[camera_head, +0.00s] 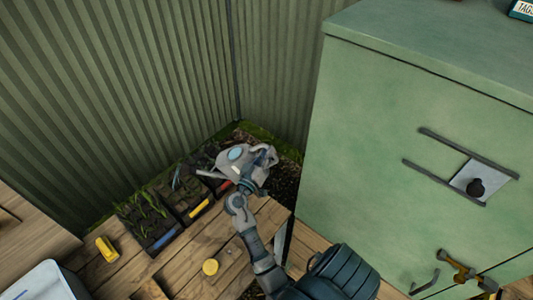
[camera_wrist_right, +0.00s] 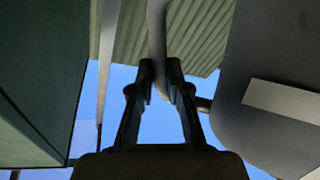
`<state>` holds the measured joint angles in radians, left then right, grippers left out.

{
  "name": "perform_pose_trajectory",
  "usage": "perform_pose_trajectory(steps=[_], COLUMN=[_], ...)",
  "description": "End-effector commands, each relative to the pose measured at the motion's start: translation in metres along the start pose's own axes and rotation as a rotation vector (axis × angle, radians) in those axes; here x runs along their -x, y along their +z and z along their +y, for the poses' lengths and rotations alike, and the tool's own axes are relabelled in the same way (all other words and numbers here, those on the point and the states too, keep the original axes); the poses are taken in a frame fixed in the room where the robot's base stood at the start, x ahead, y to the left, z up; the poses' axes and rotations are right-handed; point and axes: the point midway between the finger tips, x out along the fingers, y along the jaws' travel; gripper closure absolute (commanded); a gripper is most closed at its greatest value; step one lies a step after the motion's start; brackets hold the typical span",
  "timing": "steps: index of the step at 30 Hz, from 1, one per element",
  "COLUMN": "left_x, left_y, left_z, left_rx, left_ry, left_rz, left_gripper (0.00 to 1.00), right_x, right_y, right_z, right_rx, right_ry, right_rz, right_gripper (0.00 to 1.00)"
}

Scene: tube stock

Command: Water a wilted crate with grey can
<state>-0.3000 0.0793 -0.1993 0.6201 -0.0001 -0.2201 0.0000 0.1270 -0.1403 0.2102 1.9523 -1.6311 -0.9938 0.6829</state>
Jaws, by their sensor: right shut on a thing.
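My right gripper (camera_head: 258,172) is shut on the handle of the grey watering can (camera_head: 232,165). In the right wrist view the fingers (camera_wrist_right: 166,88) close around the pale handle (camera_wrist_right: 157,45), and the can's body (camera_wrist_right: 270,95) fills the right side. The can hangs above the dark planting crates, its spout pointing left. The crate with a blue label (camera_head: 148,229) holds upright green shoots. The crate with a yellow label (camera_head: 187,212) is beside it; its plants are hard to make out. A crate with a red label (camera_head: 221,188) is partly hidden under the can. My left gripper is out of view.
A green cabinet (camera_head: 400,110) stands close on the right. Corrugated green walls (camera_head: 120,90) meet behind the crates. A white box (camera_head: 45,284) is at the lower left.

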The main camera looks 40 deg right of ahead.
Motion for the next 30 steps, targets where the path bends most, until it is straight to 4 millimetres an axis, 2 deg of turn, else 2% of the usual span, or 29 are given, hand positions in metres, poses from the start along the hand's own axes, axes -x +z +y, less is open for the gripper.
perform_pose_trajectory(steps=[12, 30], left_x=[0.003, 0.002], left_y=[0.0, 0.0], left_z=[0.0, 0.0], left_rx=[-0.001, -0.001], left_ry=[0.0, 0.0], left_rz=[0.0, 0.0], left_gripper=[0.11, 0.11], right_x=[0.0, 0.0], right_y=[-0.014, -0.014], right_z=[0.003, 0.003], right_rx=[0.024, 0.026], right_ry=[0.004, 0.004], right_rz=[0.019, 0.019], right_gripper=[1.0, 1.0])
